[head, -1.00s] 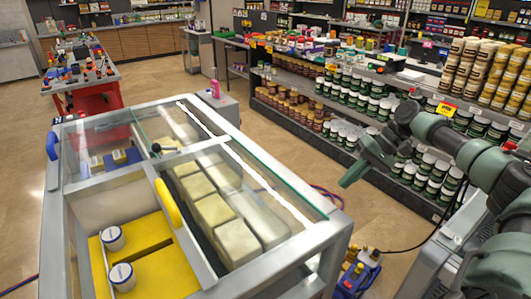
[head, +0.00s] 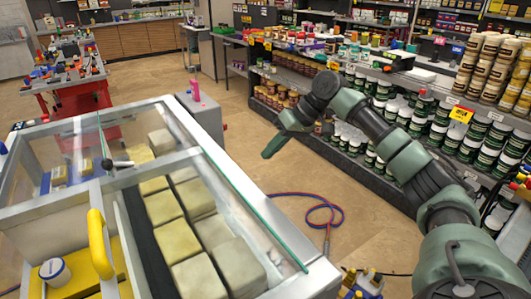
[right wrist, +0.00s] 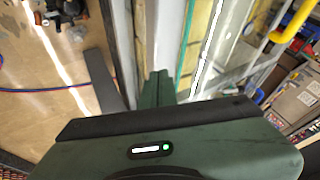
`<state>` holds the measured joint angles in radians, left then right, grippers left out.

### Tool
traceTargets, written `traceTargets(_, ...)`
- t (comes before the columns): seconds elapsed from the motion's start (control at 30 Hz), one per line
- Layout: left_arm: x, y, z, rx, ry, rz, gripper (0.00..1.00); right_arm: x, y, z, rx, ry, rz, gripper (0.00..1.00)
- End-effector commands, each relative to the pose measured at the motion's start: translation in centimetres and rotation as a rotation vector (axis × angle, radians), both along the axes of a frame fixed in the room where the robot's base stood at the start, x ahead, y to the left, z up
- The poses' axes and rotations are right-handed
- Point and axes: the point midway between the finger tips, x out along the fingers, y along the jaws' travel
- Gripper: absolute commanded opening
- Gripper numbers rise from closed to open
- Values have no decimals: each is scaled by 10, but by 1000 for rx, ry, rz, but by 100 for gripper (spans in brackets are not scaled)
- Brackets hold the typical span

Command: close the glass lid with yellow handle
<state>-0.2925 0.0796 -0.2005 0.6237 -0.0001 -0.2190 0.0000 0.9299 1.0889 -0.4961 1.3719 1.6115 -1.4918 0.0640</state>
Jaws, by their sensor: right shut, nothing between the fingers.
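The glass lid (head: 212,222) covers the right part of the near half of a grey-framed cabinet, above rows of pale blocks. Its yellow handle (head: 98,243) stands on the lid's left frame edge, beside an uncovered opening at the left. The handle also shows at the upper right of the right wrist view (right wrist: 293,22). My right gripper (head: 273,146) is shut and empty, apart from the handle, appearing to the right of the cabinet's far end. In the right wrist view its fingertips (right wrist: 160,86) point toward the cabinet's edge. My left gripper is out of view.
A white jar (head: 54,271) stands on yellow surfaces inside the opening. A second glass panel with a black knob (head: 107,164) covers the far half. Shelves of paint cans (head: 398,113) stand at the right.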

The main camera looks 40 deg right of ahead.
Motion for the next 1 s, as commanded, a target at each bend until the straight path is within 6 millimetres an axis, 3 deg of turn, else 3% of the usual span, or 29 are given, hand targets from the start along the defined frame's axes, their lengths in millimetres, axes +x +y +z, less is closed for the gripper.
traceTargets(0.13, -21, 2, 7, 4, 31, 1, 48, 12, 15, -24, 1, 5, 2, 0)
traceTargets(0.37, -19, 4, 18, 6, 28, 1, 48, 31, 36, -62, 3, 5, 1, 0)
traceTargets(0.6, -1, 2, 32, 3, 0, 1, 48, 33, 68, -62, 0, 1, 2, 0)
traceTargets(1.0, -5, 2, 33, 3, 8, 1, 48, 33, 76, -64, 1, 2, 0, 0)
